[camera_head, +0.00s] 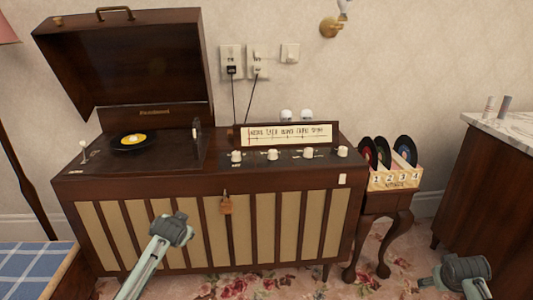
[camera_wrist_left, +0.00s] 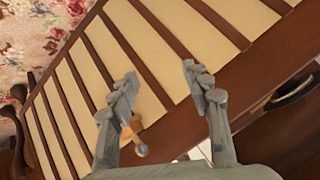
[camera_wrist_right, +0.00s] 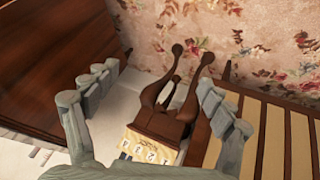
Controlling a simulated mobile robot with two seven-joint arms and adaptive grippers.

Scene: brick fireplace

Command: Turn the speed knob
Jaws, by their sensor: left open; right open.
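The brown record player cabinet (camera_head: 200,186) stands against the wall with its lid raised. A row of several white knobs runs along its top control panel, including a left knob (camera_head: 237,155) and a right knob (camera_head: 342,151). Their labels are too small to read, so I cannot tell which is the speed knob. My left gripper (camera_wrist_left: 162,82) is open and empty, in front of the slatted cabinet front, below the knobs. My right gripper (camera_wrist_right: 157,88) is open and empty, low at the right, apart from the cabinet. Neither gripper touches a knob.
A turntable with a black record (camera_head: 133,141) sits under the lid. A small table with a record box (camera_head: 395,180) stands right of the cabinet, and a marble-topped dresser (camera_head: 500,126) stands farther right. A blue checked surface (camera_head: 32,270) is front left.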

